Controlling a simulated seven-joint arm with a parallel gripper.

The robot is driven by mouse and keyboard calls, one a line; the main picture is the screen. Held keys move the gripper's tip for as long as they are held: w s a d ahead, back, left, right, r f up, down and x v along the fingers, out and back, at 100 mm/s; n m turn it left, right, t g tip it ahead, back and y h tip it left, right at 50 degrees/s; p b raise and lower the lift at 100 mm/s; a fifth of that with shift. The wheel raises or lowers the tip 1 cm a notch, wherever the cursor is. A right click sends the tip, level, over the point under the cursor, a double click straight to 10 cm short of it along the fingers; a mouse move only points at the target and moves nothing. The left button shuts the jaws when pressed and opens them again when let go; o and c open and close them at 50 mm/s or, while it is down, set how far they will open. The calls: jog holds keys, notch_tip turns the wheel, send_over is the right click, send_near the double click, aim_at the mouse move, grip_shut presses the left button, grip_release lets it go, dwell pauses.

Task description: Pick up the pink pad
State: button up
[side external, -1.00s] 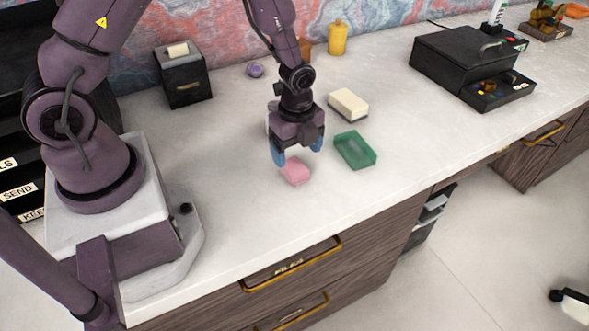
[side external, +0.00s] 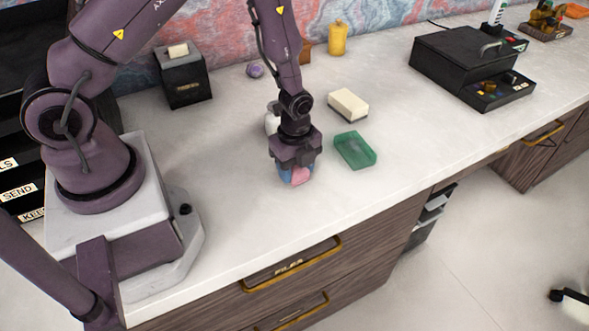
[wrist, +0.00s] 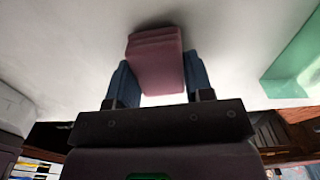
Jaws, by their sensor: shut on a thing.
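The pink pad (side external: 301,175) is a small block at the front middle of the desk top, between the blue fingertips of my gripper (side external: 297,174). The wrist view shows the pink pad (wrist: 156,62) with one blue finger of my gripper (wrist: 156,82) on each side. My gripper points down and is shut on the pad. In the side view the fingers hide part of the pad. I cannot tell whether the pad still touches the desk.
A green tray (side external: 355,150) lies just right of my gripper. A cream and dark block (side external: 348,105) sits behind it. A white object (side external: 271,120) is partly hidden behind my gripper. A black box (side external: 183,80) stands back left. The desk's front edge is close.

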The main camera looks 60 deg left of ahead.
aim_at(296, 167)
notch_tip(296, 167, up, 10)
jog(key=shift+r, duration=0.1)
dwell(0.5)
